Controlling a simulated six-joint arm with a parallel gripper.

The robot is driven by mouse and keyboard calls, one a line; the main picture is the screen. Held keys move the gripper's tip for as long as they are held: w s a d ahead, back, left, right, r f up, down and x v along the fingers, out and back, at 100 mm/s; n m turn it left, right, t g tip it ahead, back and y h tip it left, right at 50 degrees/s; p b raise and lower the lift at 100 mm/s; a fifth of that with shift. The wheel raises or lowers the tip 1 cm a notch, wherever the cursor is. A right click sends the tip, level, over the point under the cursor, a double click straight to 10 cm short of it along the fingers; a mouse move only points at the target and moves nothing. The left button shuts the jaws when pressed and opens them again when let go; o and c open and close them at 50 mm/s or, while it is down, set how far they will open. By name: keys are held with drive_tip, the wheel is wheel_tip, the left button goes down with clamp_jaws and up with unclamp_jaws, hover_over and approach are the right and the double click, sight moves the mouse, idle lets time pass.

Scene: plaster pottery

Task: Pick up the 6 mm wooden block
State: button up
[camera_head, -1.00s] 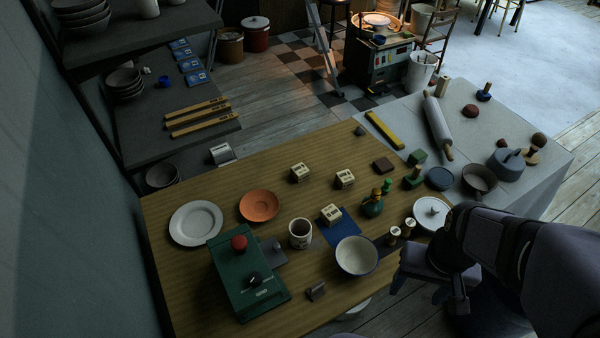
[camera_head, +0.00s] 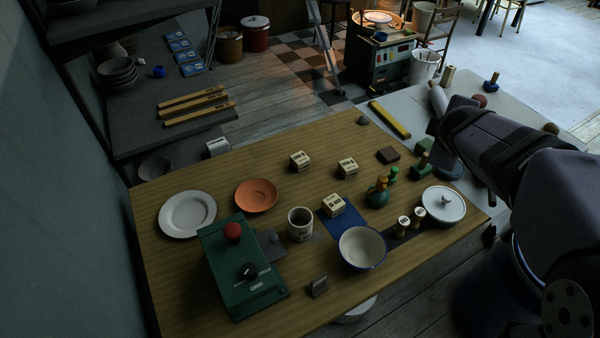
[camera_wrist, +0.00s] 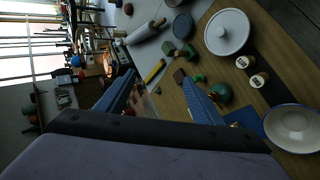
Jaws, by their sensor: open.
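Three pale wooden blocks with dark printed labels stand on the wooden table (camera_head: 200,270) in the head view: a back left block (camera_head: 299,161), a back right block (camera_head: 347,168) and a front block (camera_head: 333,205) on a blue mat (camera_head: 350,227). The labels are too small to read, so I cannot tell which is the 6 mm one. My gripper (camera_wrist: 158,97) is open and empty in the wrist view, its blue fingers spread wide. No block shows clearly there. In the head view my arm is at the right, away from the blocks; its fingers cannot be made out.
A white bowl (camera_head: 362,248) and a cup (camera_head: 300,223) flank the front block. A green box (camera_head: 240,272) and plates stand left. Table space around the back blocks is clear.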

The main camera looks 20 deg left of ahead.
drive_tip(key=w+a+n+t+y+b, duration=0.2)
drive_tip(key=w+a+n, duration=0.3)
drive_tip(key=n+g+y+b, duration=0.4)
drive_tip(key=n+y+b, duration=0.6)
drive_tip(key=n, duration=1.6)
hover_over(303, 160)
drive_tip(key=s+d, duration=0.3)
drive_tip(key=d, duration=0.1)
wheel_tip(303, 160, down, 5)
wheel_tip(303, 160, down, 21)
drive_tip(key=shift+s+d+r, duration=0.15)
drive_tip(key=shift+r+p+x, duration=0.2)
drive_tip(key=shift+p+x, duration=0.95)
drive_tip(key=shift+x, duration=2.5)
drive_tip(key=shift+t, duration=0.3)
drive_tip(key=c, duration=1.2)
